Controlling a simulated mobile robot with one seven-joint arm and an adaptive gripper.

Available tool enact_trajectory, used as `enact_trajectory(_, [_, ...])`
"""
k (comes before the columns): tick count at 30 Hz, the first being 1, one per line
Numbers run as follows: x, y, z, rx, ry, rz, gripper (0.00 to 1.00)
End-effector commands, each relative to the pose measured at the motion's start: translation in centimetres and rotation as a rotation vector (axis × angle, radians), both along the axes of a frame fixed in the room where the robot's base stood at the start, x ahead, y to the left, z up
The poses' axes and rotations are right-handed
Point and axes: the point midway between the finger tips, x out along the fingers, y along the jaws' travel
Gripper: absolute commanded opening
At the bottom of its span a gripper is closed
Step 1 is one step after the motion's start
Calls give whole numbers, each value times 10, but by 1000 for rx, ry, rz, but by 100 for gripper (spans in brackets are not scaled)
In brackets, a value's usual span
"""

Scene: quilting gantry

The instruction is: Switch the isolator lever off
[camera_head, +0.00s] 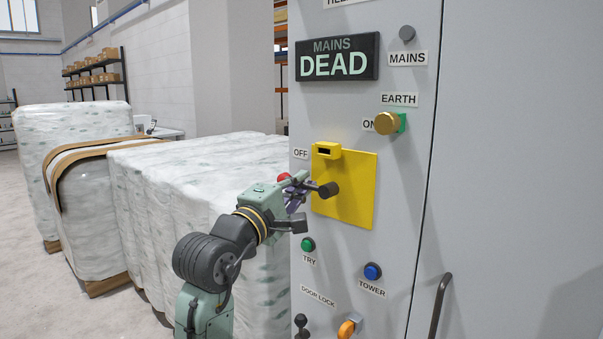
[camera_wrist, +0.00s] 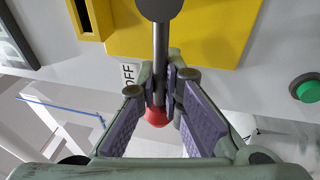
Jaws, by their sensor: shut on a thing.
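The isolator lever has a dark round hub on the yellow plate (camera_head: 358,190) and a red knob (camera_head: 284,177) at its left end. It points left, on the side of the OFF label (camera_head: 300,153). In the wrist view the lever's grey shaft (camera_wrist: 161,55) runs from the hub down to the red knob between the fingers. My gripper (camera_head: 297,191) is shut on the lever near its knob; the fingers also show in the wrist view (camera_wrist: 165,100). The fingers partly hide the lever's shaft in the head view.
A display (camera_head: 337,58) reads MAINS DEAD. A brass knob (camera_head: 387,123) sits at EARTH ON. Below the plate are a green TRY button (camera_head: 308,244), a blue TOWER button (camera_head: 373,271) and an orange padlock (camera_head: 349,327). Wrapped bales (camera_head: 200,190) stand left of the cabinet.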

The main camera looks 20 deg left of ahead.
Motion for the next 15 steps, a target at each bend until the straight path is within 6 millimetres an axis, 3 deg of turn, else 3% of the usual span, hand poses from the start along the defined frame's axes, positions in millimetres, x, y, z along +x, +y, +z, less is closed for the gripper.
enact_trajectory(6, [0, 5, -3, -5, 5, 9, 0])
enact_trajectory(7, [0, 5, -3, -5, 5, 9, 8])
enact_trajectory(15, [0, 4, -3, -3, 4, 7, 26])
